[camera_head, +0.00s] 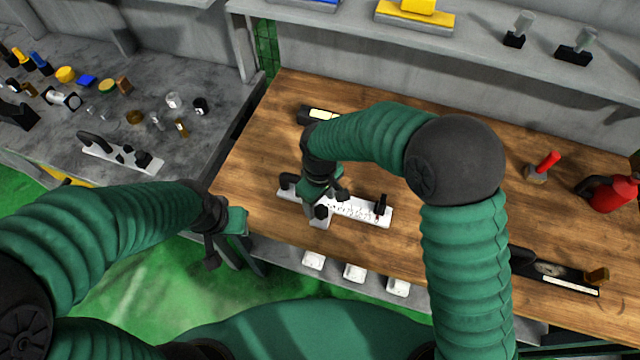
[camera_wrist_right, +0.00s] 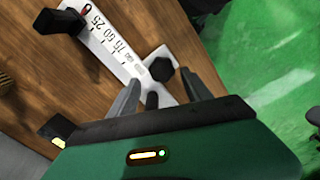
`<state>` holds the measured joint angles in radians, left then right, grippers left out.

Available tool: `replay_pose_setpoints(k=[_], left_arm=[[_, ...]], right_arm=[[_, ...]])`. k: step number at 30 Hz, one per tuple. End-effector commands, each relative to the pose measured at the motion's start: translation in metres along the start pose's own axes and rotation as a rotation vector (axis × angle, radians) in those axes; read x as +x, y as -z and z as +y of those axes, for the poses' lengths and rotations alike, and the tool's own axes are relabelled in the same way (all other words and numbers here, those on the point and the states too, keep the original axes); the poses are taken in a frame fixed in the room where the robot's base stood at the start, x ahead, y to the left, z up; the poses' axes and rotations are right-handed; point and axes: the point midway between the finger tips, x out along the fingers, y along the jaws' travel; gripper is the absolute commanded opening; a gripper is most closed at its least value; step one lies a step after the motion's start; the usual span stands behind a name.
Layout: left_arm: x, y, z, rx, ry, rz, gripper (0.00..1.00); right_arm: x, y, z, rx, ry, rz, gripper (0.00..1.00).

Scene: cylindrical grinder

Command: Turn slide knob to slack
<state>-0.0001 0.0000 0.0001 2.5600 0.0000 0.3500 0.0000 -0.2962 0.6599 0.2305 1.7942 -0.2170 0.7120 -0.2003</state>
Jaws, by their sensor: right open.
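The white measuring tool (camera_head: 357,210) with a printed scale lies on the wooden table. It also shows in the right wrist view (camera_wrist_right: 122,50), with numbers along its edge and a black upright block (camera_wrist_right: 62,32) at one end. Its black faceted knob (camera_head: 321,211) stands on the slide; in the wrist view this knob (camera_wrist_right: 161,69) appears just beyond and between the fingertips. My right gripper (camera_head: 326,192) is open above the tool, close to the knob; contact is unclear. My left gripper (camera_head: 213,250) hangs beside the table's left edge, apart from the tool; its finger opening is unclear.
A similar white tool (camera_head: 122,154) lies on the grey bench at left among small parts. Small white trays (camera_head: 354,272) sit below the front edge.

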Motion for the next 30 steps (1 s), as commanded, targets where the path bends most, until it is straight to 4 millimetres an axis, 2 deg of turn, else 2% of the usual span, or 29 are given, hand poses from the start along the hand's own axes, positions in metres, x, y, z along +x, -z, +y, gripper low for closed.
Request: replay_pose_setpoints(k=[9,15,19,27,30], left_arm=[[0.002,-0.001,0.0,0.0,0.0,0.0,0.36],[0.002,-0.001,0.0,0.0,0.0,0.0,0.36],[0.002,-0.001,0.0,0.0,0.0,0.0,0.36],[0.002,-0.001,0.0,0.0,0.0,0.0,0.36],[-0.008,0.002,0.0,0.0,0.0,0.0,0.36]], right_arm=[[-0.093,0.0,0.002,0.002,-0.002,0.007,0.57],[-0.136,-0.001,0.003,0.002,0.001,0.004,0.57],[-0.146,-0.001,0.003,0.002,0.002,0.002,0.57],[-0.148,-0.001,0.003,0.001,0.003,0.001,0.57],[-0.151,-0.004,0.006,0.052,0.017,-0.002,0.57]])
